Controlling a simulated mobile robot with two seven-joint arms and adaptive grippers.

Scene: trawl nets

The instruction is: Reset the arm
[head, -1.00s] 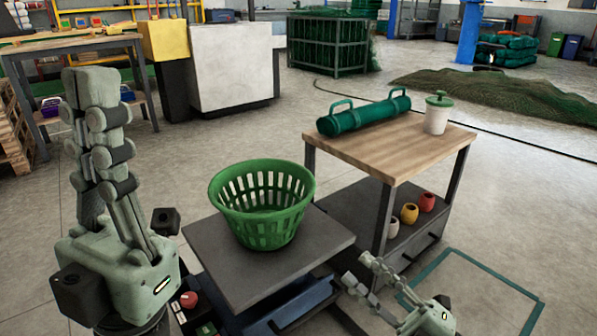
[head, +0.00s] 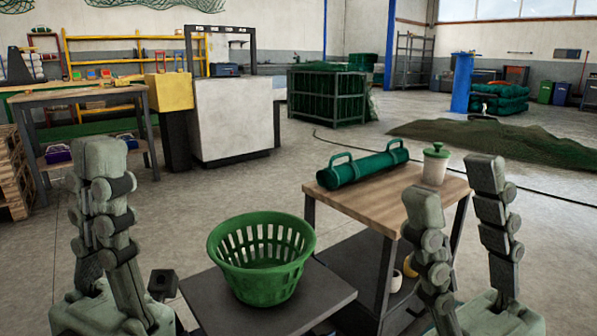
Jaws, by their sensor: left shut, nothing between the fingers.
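My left gripper (head: 100,160) stands at the left of the head view with its fingers pointing up. Its fingers are together with nothing between them. It is left of the green basket and apart from it. My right gripper (head: 455,185) stands at the lower right, fingers pointing up and spread apart, with nothing between them. It covers part of the wooden-topped cart from this view. Both grippers' bases are partly cut off by the bottom edge.
A green slatted basket (head: 262,262) sits upright on a dark platform (head: 215,305) between my arms. The wooden-topped cart (head: 350,208) holds a green tube with handles (head: 362,167) and a white lidded container (head: 434,167). Open floor lies beyond.

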